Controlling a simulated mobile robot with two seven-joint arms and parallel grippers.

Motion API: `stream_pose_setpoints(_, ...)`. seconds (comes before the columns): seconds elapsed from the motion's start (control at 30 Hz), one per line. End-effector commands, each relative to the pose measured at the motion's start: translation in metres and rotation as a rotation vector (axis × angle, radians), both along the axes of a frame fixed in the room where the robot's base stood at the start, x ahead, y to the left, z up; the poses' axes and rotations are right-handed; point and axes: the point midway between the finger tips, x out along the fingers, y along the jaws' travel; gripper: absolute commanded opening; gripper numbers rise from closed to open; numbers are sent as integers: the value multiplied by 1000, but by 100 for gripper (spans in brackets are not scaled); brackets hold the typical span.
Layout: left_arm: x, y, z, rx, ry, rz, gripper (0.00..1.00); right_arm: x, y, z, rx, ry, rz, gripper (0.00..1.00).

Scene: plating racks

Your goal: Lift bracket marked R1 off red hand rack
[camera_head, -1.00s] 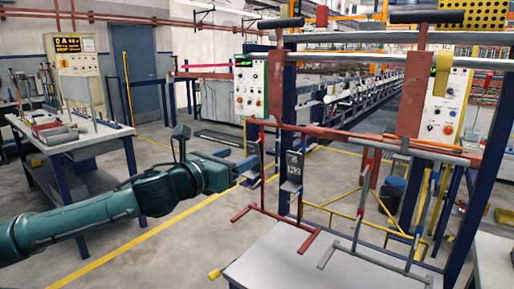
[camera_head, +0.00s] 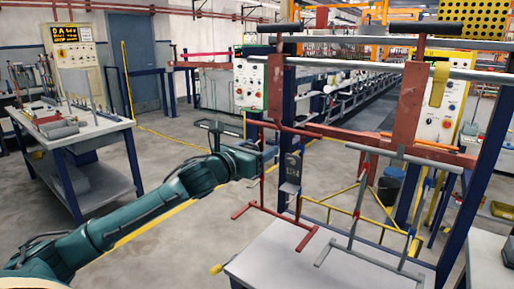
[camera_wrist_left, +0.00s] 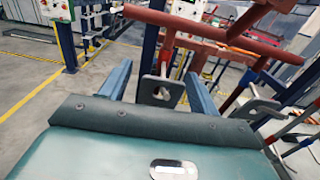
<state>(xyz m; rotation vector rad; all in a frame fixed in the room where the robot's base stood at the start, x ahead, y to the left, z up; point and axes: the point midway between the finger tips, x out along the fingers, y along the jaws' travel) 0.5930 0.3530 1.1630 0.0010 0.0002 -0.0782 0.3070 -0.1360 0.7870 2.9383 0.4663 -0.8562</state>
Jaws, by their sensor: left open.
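The red hand rack (camera_head: 262,193) stands left of centre in the head view, with its red bars and feet near the white table. My left gripper (camera_head: 258,160) reaches its left upright from the left. In the left wrist view its two blue fingers (camera_wrist_left: 158,88) are open, with a grey holed bracket (camera_wrist_left: 151,91) showing in the gap between them. I cannot tell whether they touch it, and I can read no mark on it. A second grey bracket (camera_head: 291,172) hangs to the right, and it also shows in the wrist view (camera_wrist_left: 254,104). My right gripper is not in view.
A red crossbar (camera_wrist_left: 205,29) runs above the fingers in the wrist view. A grey hand rack (camera_head: 359,215) stands right of the red one. The white table top (camera_head: 265,262) lies below. A blue frame post (camera_head: 291,100) is close behind. Open floor lies to the left.

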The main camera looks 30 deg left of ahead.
Motion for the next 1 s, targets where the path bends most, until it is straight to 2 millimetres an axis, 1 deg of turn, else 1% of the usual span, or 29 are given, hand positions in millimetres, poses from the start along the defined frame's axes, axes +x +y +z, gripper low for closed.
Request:
stream_pose_setpoints(0.13, 0, 0, 0, 0, 0, 0, 61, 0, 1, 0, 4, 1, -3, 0)
stream_pose_setpoints(0.73, 0, 0, 0, -1, 0, 0, 12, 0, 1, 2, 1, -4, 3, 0)
stream_pose_setpoints(0.77, 0, 0, 0, -1, 0, 0, 35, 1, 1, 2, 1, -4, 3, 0)
stream_pose_setpoints(1.0, 0, 0, 0, -1, 0, 0, 16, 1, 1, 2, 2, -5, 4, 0)
